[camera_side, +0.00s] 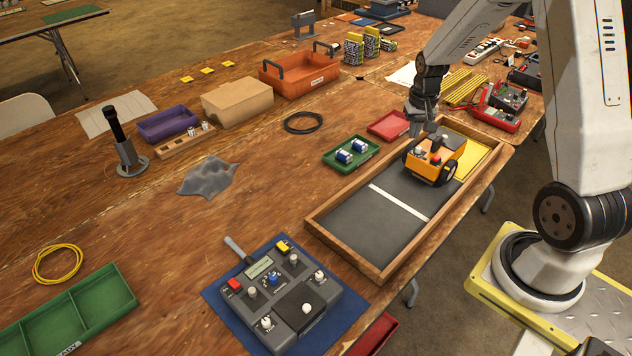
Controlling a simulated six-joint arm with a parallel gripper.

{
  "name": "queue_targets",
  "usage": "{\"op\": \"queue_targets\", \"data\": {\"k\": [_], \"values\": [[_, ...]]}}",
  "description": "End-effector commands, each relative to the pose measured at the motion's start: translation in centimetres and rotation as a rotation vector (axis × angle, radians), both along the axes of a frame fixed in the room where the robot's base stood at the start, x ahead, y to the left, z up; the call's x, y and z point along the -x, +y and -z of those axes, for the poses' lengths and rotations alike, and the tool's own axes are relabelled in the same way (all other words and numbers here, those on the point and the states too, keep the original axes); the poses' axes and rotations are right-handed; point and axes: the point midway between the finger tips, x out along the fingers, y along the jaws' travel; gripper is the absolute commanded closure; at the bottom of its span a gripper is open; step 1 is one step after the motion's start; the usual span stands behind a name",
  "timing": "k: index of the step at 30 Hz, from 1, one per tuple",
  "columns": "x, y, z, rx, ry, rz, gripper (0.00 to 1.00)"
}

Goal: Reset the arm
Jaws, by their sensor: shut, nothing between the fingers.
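My arm comes in from the right and reaches over the far end of the wooden-framed tray (318,222). My gripper (424,128) is shut and empty, pointing down just behind the orange wheeled cart (452,150). I cannot tell whether its fingertips touch the cart. The cart stands in the tray, partly on the yellow pad (484,152) and beyond the white line (400,202) on the dark floor.
A green tray (366,165) with blue-and-white cells and a red tray (388,126) lie beside the wooden frame. A grey control box (290,310) sits on a blue mat in front. Red chargers (495,118) and yellow bars (465,90) are at the back right.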

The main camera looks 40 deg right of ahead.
Motion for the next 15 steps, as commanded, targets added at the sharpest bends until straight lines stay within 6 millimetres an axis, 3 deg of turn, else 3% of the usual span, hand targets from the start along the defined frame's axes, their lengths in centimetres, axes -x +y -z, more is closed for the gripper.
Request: {"op": "queue_targets", "data": {"k": [1, 6, 15], "values": [[-0.2, 2.4, -0.7, 0.009, -0.012, -0.063, 1.0], [0.5, 9.2, -2.3, 0.03, -0.048, -0.251, 1.0], [4.8, 19.1, -3.8, 0.058, -0.113, -0.565, 1.0]]}}
